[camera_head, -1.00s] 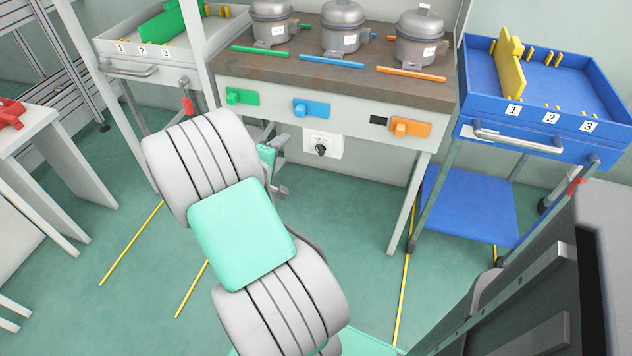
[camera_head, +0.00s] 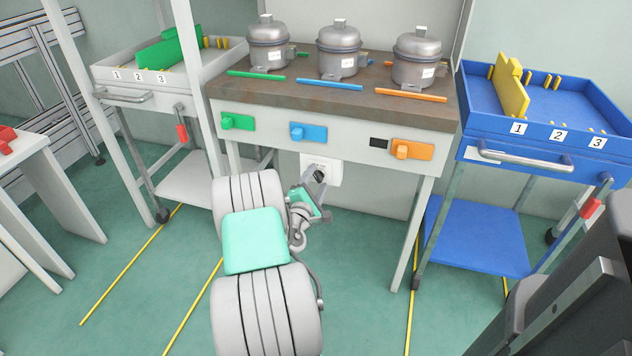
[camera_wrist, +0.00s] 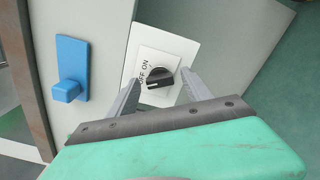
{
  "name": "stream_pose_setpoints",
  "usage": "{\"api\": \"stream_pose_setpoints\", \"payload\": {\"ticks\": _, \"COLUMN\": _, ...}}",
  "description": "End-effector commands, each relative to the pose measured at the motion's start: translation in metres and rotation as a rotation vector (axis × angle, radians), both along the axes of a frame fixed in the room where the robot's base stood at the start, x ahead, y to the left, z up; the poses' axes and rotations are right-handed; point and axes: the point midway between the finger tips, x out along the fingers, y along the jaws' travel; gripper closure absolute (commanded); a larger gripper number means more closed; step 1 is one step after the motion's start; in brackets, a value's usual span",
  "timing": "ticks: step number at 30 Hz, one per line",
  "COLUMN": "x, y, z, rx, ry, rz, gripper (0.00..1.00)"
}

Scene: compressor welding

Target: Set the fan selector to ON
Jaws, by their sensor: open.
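The fan selector (camera_wrist: 160,84) is a black rotary knob on a white plate (camera_wrist: 181,45) marked OFF and ON. In the wrist view the plate looks tilted, and the knob's exact setting is hard to tell. My gripper (camera_wrist: 160,91) is open, with one finger on each side of the knob; whether they touch it I cannot tell. In the head view the plate (camera_head: 333,172) is on the wall below the bench, and my gripper (camera_head: 316,180) is right at it, covering part of the knob.
The workbench (camera_head: 290,92) above carries several grey compressors. Green (camera_head: 238,122), blue (camera_head: 309,133) and orange (camera_head: 411,149) switches sit on its front panel. A white cart (camera_head: 125,96) stands at left and a blue cart (camera_head: 530,160) at right. Bench legs flank the selector.

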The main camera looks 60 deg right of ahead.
Motion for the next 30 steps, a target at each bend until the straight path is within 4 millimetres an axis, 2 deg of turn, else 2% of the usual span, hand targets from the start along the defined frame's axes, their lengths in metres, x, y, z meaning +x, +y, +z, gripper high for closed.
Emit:
{"api": "stream_pose_setpoints", "payload": {"ticks": 2, "x": 0.0001, "y": 0.0002, "z": -0.0001, "rx": 0.000, "ry": 0.000, "rz": 0.000, "gripper": 0.43}}
{"api": "stream_pose_setpoints", "payload": {"ticks": 23, "x": 0.0000, "y": 0.0005, "z": -0.0001, "rx": 0.001, "ry": -0.001, "rz": -0.001, "gripper": 1.00}}
{"api": "stream_pose_setpoints", "payload": {"ticks": 30, "x": -0.0001, "y": 0.0005, "z": -0.0004, "rx": 0.002, "ry": -0.010, "rz": 0.000, "gripper": 1.00}}
